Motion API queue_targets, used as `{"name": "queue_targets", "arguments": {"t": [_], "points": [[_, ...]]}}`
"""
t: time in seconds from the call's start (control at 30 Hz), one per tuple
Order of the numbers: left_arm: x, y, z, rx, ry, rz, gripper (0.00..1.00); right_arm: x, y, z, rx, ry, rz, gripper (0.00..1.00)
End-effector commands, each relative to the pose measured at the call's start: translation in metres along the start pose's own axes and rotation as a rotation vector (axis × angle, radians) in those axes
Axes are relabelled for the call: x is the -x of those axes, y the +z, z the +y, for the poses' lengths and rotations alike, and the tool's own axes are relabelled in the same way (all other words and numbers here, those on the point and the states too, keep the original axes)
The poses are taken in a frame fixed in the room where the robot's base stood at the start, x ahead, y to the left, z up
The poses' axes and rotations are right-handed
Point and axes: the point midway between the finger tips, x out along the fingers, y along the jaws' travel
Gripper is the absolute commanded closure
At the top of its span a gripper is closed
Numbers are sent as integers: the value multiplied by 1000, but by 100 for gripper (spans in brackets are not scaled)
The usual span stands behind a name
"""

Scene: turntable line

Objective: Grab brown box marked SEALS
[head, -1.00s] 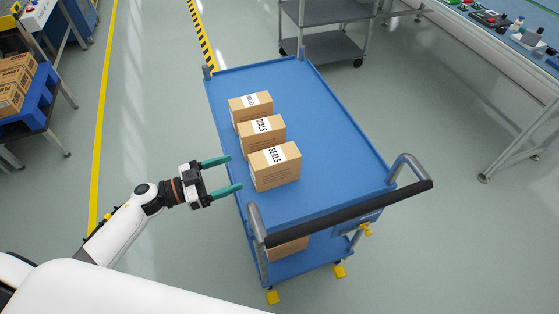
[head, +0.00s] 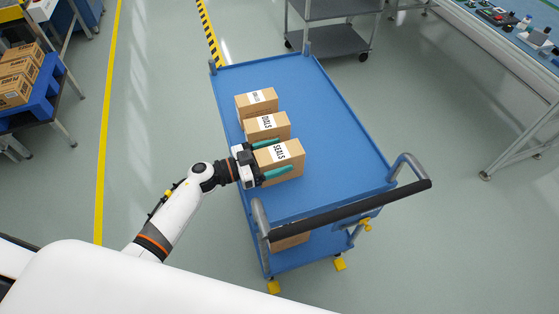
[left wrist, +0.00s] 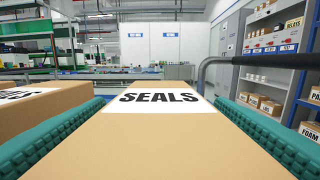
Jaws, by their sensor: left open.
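The brown SEALS box (head: 284,160) stands on the blue cart's top, nearest the handle of three boxes in a row. Its white label shows in the left wrist view, where the SEALS box (left wrist: 165,140) fills the space between two green fingers. My left gripper (head: 268,160) is open, with one finger on each side of the box. I cannot tell whether the fingers touch it. The DIALS box (head: 266,128) sits just behind it, close to the far finger. My right gripper is not in view.
A third brown box (head: 256,103) stands behind the DIALS box. The blue cart (head: 335,140) has a black handle bar (head: 350,210) on its near side and free room right of the boxes. Another box (head: 290,242) sits on the lower shelf.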

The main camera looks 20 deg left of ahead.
Motion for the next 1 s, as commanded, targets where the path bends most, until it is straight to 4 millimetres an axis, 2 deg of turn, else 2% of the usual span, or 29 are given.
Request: {"name": "queue_targets", "arguments": {"t": [0.23,0.5,0.6,0.87,1.0], "points": [[-2,0,0,-1,0,1,24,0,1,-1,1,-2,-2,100],[-2,0,0,0,0,0,68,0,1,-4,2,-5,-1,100],[-2,1,0,-1,0,-2,81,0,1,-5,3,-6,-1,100],[-2,5,1,-3,-1,-1,81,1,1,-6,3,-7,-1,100],[-1,25,1,-6,-2,-1,81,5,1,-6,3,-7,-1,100]]}}
